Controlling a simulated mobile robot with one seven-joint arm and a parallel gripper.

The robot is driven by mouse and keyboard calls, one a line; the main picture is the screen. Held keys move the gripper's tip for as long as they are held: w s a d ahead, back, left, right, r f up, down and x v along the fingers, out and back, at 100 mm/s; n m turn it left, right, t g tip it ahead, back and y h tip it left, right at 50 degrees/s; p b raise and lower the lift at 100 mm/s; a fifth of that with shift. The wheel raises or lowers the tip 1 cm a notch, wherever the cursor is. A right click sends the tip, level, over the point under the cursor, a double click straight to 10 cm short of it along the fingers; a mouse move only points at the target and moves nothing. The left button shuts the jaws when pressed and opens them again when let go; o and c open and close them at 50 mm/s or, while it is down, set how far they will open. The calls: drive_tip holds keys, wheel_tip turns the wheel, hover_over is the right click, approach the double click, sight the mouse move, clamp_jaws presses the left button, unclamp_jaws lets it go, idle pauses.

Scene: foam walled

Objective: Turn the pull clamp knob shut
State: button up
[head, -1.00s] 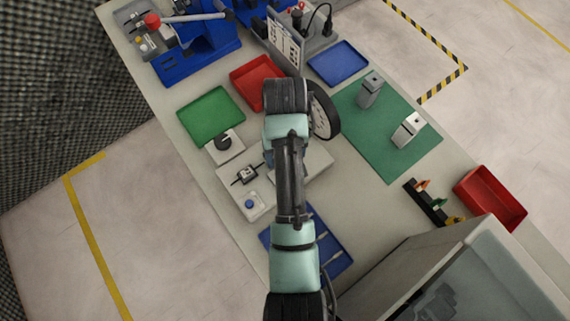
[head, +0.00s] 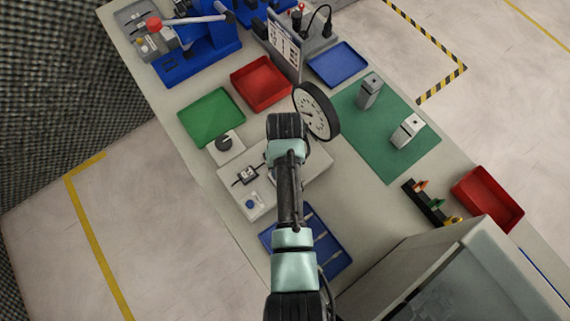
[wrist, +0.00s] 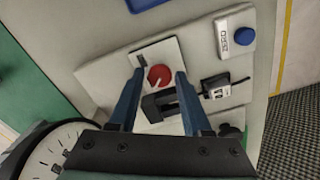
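A red round knob (wrist: 159,75) with a pale mark sits on a light plate (wrist: 113,71) in the wrist view. A black clamp-like block (wrist: 160,104) is just beside it. My gripper (wrist: 160,71) is open, its two blue fingers on either side of the knob in the picture. I cannot tell whether the fingertips are level with the knob or above it; no contact is clear. In the head view my arm covers the knob and the gripper.
A white box with a blue button (wrist: 243,36) and a small black-and-white device (wrist: 217,87) are close by on the right. A round dial (head: 317,111), a green tray (head: 211,117), a red tray (head: 261,83) and a blue tray (head: 332,262) surround the spot.

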clamp_jaws()
drive_tip(key=m+p, duration=0.1)
drive_tip(key=m, duration=0.2)
drive_tip(key=shift+r+m, duration=0.1)
drive_tip(key=shift+m, duration=0.3)
drive_tip(key=m+p, duration=0.1)
drive_tip(key=m, duration=0.4)
drive_tip(key=shift+m, duration=0.3)
drive_tip(key=m+p, duration=0.1)
drive_tip(key=m, duration=0.3)
drive_tip(key=shift+m, duration=2.2)
